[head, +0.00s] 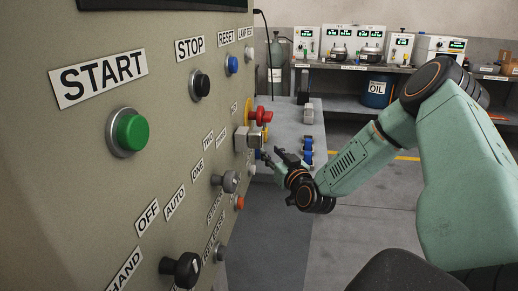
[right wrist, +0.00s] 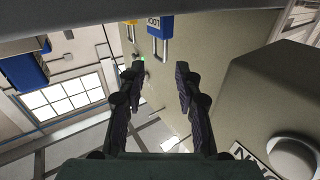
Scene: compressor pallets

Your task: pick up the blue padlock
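The blue padlock (right wrist: 160,26) shows at the top of the right wrist view, with a pale label reading LOCK and its metal shackle pointing down in the picture. It appears close to the beige panel, beyond the fingertips; I cannot tell what it hangs on or rests on. In the head view a small blue patch (head: 258,155) beside my right gripper may be it. My right gripper (head: 273,156) is near the panel's far edge. Its two fingers (right wrist: 157,82) are apart with nothing between them, short of the padlock. My left gripper is not in view.
The beige control panel (head: 165,170) fills the left, with projecting buttons, knobs and a red emergency button (head: 263,115). Several blue items (head: 307,149) stand on a grey table (head: 287,118) beyond. A blue OIL drum (head: 377,92) stands farther back. Floor at right is open.

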